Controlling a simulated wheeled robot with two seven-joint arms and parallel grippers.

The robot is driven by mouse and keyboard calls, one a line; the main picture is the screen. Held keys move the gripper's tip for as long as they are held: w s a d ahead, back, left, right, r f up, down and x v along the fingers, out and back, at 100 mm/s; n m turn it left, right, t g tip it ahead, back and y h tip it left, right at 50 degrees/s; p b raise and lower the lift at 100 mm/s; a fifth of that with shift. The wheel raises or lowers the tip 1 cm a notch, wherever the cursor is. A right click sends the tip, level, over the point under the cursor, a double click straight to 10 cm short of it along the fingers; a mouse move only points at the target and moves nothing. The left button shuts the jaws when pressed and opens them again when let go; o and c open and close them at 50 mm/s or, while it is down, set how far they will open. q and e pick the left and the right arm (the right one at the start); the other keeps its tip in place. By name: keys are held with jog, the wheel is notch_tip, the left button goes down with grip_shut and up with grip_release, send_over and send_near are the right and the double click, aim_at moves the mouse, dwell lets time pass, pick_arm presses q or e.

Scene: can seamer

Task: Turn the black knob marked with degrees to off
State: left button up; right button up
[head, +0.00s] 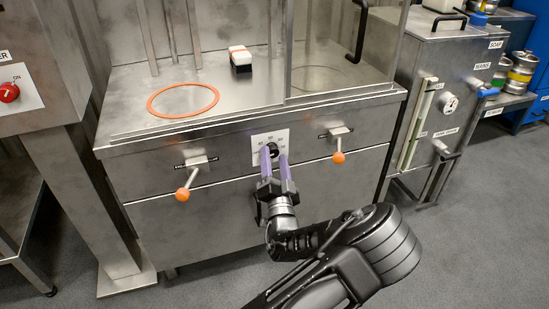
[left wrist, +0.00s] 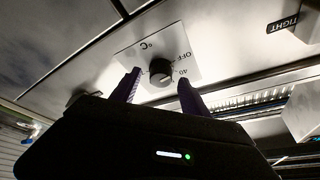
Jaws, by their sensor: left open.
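The black round knob (head: 271,151) sits on a white plate (head: 257,140) on the front of the steel cabinet. In the left wrist view the knob (left wrist: 160,72) shows with the plate (left wrist: 178,44), which bears °C, OFF and 40 marks. The knob's pointer is too dark to read. My left gripper (head: 275,157) is open, with its purple fingers pointing at the plate. In the left wrist view the fingertips (left wrist: 159,76) appear on either side of the knob, with a gap visible on both sides. My right gripper is not in view.
Levers with orange balls stick out left (head: 184,193) and right (head: 338,157) of the plate. On the cabinet top lie an orange ring (head: 183,100) and a black-and-white block (head: 240,58). Floor in front is clear.

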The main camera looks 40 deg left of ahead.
pick_arm(q)
jog(key=v, duration=0.7)
jog(key=shift+p, duration=0.35)
jog(key=shift+f, duration=0.1)
